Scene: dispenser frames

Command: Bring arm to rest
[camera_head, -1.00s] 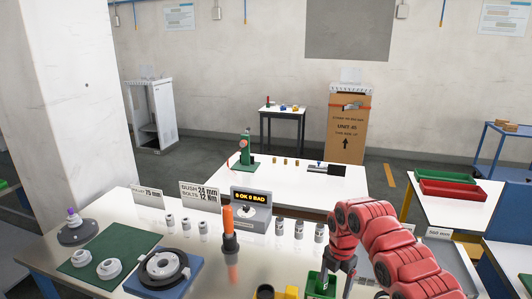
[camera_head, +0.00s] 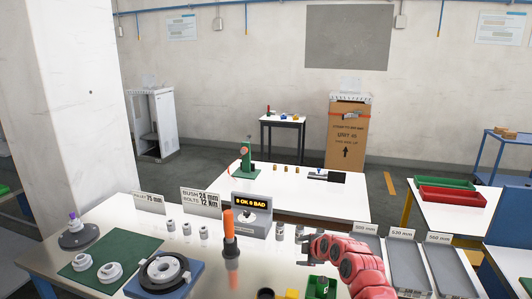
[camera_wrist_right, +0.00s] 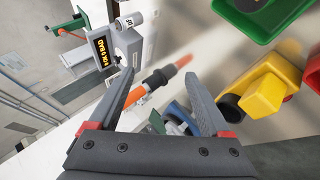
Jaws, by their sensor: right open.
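My right arm comes in from the lower right in the head view, red and bent. Its gripper (camera_head: 307,249) points left above the near workbench (camera_head: 210,270), beside several small grey cylinders. In the right wrist view its two dark fingers (camera_wrist_right: 158,76) are spread with no object held between them. Behind the gap show a hanging tool with an orange handle (camera_head: 229,224) and the display box (camera_head: 252,213) reading "0 OK 0 BAD". My left gripper is out of view.
A green bin (camera_head: 320,288) stands below the right gripper, with a yellow holder (camera_wrist_right: 261,95) near it. Grey trays (camera_head: 448,270) lie to the right. A green mat (camera_head: 110,244) with grey parts and a blue fixture (camera_head: 190,279) are on the left.

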